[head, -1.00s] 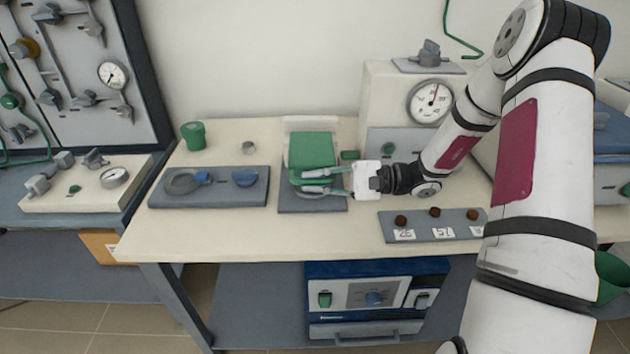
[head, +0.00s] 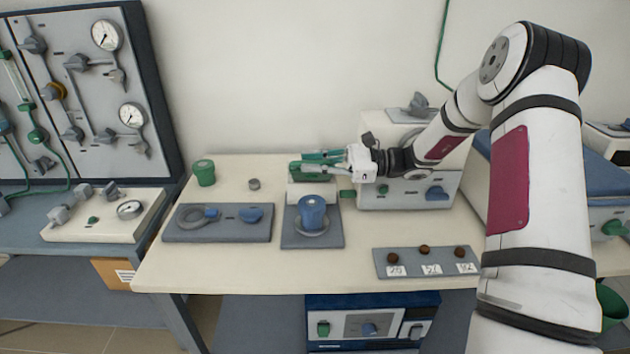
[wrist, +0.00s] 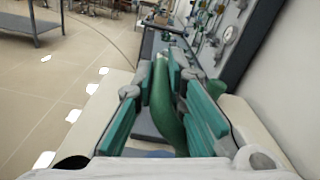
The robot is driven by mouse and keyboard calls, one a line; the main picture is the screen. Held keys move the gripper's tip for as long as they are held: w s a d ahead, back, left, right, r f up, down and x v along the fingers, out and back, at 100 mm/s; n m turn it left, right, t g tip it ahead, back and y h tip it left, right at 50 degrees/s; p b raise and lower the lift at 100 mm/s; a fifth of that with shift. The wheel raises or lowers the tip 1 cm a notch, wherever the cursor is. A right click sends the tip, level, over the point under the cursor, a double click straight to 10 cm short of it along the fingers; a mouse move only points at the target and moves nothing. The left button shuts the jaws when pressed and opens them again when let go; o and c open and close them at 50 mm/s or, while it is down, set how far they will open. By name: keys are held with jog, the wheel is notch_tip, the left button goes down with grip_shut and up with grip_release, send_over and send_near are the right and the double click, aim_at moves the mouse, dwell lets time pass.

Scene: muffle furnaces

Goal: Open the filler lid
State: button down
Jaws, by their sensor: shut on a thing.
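The green filler lid (head: 310,173) is swung up at the back of its grey base plate (head: 290,240). A blue cylindrical part (head: 312,209) with a pale ring around its foot stands uncovered in front of it. My gripper (head: 322,157) reaches in from the right at the raised lid. In the wrist view, a green curved piece of the lid (wrist: 168,110) stands between the two teal fingers of my gripper (wrist: 163,85), which are shut on it. The fingers hide part of the lid in the head view.
A grey panel with a ring and blue knob (head: 218,222) lies left of the base plate. A tray with brown samples (head: 426,262) lies front right.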

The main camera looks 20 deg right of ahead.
jog(key=shift+m, duration=0.5)
jog(key=shift+w+d+r, duration=0.3)
jog(key=shift+w+r, duration=0.45)
jog(key=shift+w, duration=0.05)
jog(key=shift+w+d+r, duration=0.25)
jog(key=shift+w+r, duration=0.45)
jog(key=shift+w, duration=0.1)
jog(key=c, duration=1.9)
grip_release()
jog(key=v, duration=1.2)
jog(key=shift+r, duration=0.1)
